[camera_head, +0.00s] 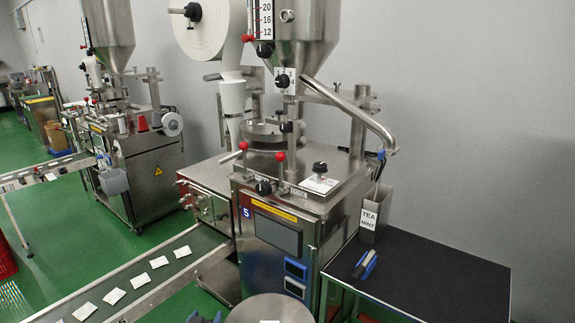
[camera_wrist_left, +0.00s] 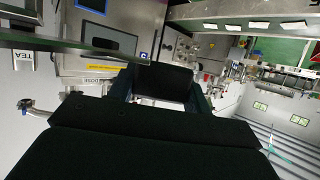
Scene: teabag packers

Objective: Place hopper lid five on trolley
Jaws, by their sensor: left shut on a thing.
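A round, flat grey metal disc, seemingly hopper lid five (camera_head: 268,308), shows at the bottom edge of the head view, partly cut off. My left gripper (camera_head: 205,318) is at its left edge, barely in view, and is shut on it. The left gripper's dark jaw parts (camera_wrist_left: 160,85) fill the middle of the left wrist view; the grip itself is not clear there. The black-topped table at right, likely the trolley (camera_head: 450,270), stands beside machine five (camera_head: 280,225). The lid is in front of the machine, left of the table and apart from it. My right gripper is not in view.
A blue-and-grey tool (camera_head: 364,265) lies near the table's left edge. A tea mint holder (camera_head: 375,212) stands behind it. A conveyor (camera_head: 150,262) with several teabags runs at left. The table's middle and right are clear.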

